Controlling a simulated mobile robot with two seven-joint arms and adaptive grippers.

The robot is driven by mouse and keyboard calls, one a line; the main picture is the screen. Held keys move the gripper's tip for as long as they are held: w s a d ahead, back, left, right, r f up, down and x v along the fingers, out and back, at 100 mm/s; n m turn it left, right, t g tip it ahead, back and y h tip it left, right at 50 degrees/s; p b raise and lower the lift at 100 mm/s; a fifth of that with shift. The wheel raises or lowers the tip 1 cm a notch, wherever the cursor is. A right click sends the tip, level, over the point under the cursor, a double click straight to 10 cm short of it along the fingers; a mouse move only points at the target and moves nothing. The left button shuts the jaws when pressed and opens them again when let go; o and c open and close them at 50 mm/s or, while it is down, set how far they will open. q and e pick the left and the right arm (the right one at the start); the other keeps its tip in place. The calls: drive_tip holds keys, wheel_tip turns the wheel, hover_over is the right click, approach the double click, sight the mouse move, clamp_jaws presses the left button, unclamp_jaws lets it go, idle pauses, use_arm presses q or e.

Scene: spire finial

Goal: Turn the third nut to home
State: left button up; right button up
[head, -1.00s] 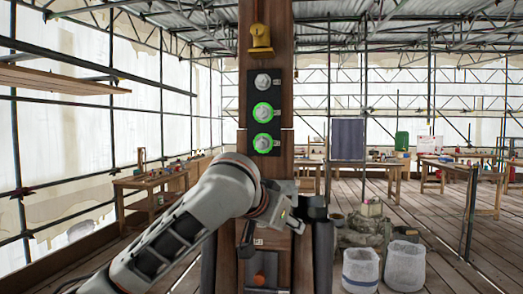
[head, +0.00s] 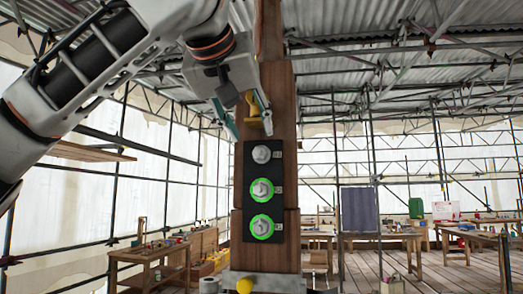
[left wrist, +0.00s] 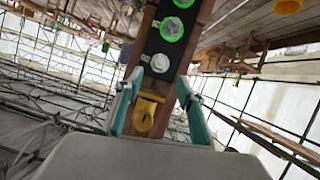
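A dark plate (head: 248,172) on a wooden post carries three nuts in a column. The top nut (head: 262,154) is plain silver with no green ring. The middle nut (head: 262,189) and bottom nut (head: 262,226) each have a lit green ring. My left gripper (head: 252,134) is open at the post, just above the top nut. In the left wrist view its teal fingers stand apart, with the top nut (left wrist: 160,63) beyond the tips. A yellow hook-like fitting (left wrist: 146,111) shows between the fingers; whether they touch it I cannot tell. My right gripper is not in view.
The yellow fitting (head: 256,108) sits on the post (head: 282,105) above the plate, close to the left fingers. A yellow ball-like knob (head: 244,285) shows low before the post. Workbenches (head: 150,262) stand behind, left and right, and scaffolding surrounds the space.

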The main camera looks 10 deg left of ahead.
sight(259, 149)
use_arm(q)
drive_tip(key=p+x, duration=0.2)
drive_tip(key=x, duration=0.5)
drive_tip(key=shift+w+f, duration=0.1)
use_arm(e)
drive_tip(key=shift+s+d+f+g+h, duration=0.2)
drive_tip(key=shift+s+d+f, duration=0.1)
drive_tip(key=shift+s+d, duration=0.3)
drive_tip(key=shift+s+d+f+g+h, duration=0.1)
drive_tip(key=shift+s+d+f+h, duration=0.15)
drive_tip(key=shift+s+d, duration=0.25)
use_arm(q)
drive_tip(key=shift+c, duration=0.3)
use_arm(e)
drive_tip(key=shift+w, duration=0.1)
use_arm(q)
clamp_jaws()
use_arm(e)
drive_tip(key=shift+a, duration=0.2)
